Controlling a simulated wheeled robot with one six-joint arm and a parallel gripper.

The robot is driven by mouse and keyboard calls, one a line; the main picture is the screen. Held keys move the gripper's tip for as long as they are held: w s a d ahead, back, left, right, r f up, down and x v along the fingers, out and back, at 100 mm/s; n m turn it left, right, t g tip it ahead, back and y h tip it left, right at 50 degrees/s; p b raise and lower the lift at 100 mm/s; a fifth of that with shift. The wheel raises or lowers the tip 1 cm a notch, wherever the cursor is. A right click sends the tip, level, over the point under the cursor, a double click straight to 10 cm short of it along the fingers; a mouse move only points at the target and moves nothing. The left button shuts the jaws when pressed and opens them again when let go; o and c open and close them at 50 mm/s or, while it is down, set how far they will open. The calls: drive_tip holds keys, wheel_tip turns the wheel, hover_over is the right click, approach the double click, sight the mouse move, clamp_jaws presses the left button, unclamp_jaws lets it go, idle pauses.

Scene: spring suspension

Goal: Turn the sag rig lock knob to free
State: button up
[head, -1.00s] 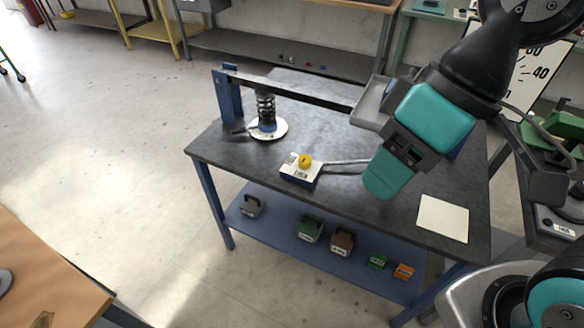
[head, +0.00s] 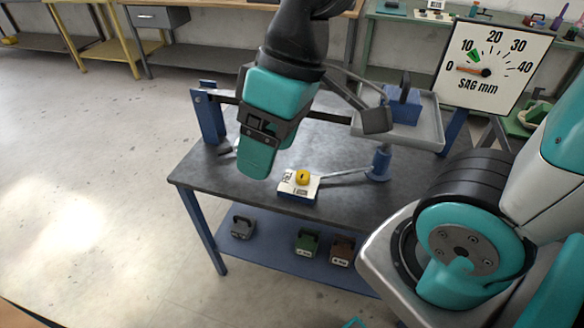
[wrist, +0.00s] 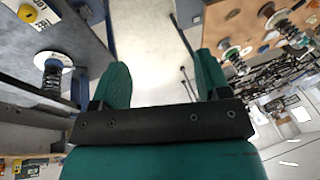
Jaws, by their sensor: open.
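The lock knob (head: 302,177) is yellow and sits on top of a small white-topped blue box (head: 297,190) on the dark bench. A rod runs right from the box to a blue post. In the wrist view the knob (wrist: 27,12) shows at the upper left, outside the fingers. My gripper (head: 254,174) is in the air to the left of the knob in the head view, apart from it, and hides the spring there. The wrist view shows the two teal fingers of my gripper (wrist: 163,75) spread apart with nothing between them.
A lever beam crosses above the bench to a grey tray (head: 425,128) with a blue weight (head: 403,103). A SAG mm dial (head: 488,64) stands behind; its orange needle points near 0. The spring (wrist: 52,72) shows in the wrist view. Several weights lie on the blue lower shelf (head: 275,255).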

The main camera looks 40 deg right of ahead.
drive_tip(key=w+d+f+h+b, duration=0.2)
drive_tip(key=w+d+f+b, duration=0.45)
drive_tip(key=w+f, duration=0.3)
drive_tip(key=m+h+b, duration=0.2)
drive_tip(key=b, duration=0.5)
approach(304, 174)
wheel_tip(304, 174, down, 10)
drive_tip(key=shift+f, duration=0.25)
drive_tip(key=shift+c, duration=0.2)
drive_tip(key=c, duration=0.9)
